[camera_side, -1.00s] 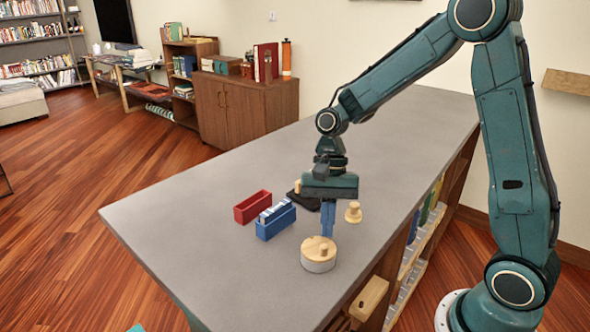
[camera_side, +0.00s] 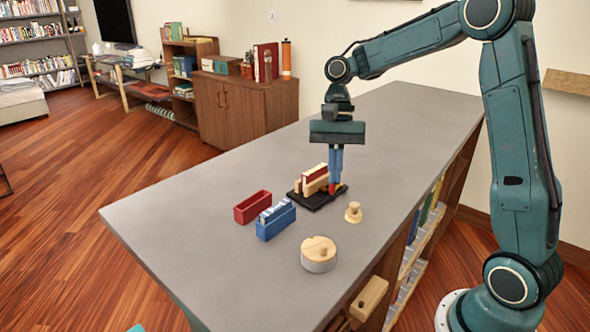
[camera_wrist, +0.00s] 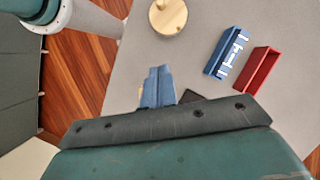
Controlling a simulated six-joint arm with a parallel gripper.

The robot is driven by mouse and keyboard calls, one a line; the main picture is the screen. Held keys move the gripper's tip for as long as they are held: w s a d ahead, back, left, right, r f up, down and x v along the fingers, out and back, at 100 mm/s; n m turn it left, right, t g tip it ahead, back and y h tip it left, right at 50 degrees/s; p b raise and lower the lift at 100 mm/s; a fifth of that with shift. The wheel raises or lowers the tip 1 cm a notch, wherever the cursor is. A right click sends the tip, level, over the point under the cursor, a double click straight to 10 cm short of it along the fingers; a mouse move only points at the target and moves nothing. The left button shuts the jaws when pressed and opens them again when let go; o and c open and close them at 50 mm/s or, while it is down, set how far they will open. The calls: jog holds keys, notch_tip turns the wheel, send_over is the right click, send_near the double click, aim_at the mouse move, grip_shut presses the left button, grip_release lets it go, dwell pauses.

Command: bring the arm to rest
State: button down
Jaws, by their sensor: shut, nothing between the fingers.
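My gripper (camera_side: 336,184) has blue fingers pressed together, empty, pointing down over the grey counter (camera_side: 400,140). In the side view its tips are in front of or above the right end of a black base (camera_side: 318,202) that carries cream and red blocks (camera_side: 315,176). A small red piece shows at the fingertips; I cannot tell whether they touch it. In the wrist view the shut fingers (camera_wrist: 158,88) show above the counter, and the black base (camera_wrist: 192,96) is mostly hidden behind my gripper body.
A red open box (camera_side: 252,207) and a blue box with white pieces (camera_side: 275,220) stand left of the base. A round wood-topped container (camera_side: 318,254) and a small wooden knob piece (camera_side: 353,212) stand nearer the front edge. The counter's far part is clear.

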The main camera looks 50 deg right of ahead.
jog(key=shift+d+r, duration=0.2)
jog(key=shift+r, duration=0.25)
jog(key=shift+a+r, duration=0.1)
jog(key=s+a+r+n+t+h, duration=0.2)
jog(key=s+a+r+n+t, duration=0.3)
jog(key=s, duration=0.3)
jog(key=s+n+t+h, duration=0.1)
jog(key=s+n+t, duration=0.2)
jog(key=s+n, duration=0.3)
jog(key=shift+s+d+h, duration=0.3)
jog(key=shift+s, duration=1.9)
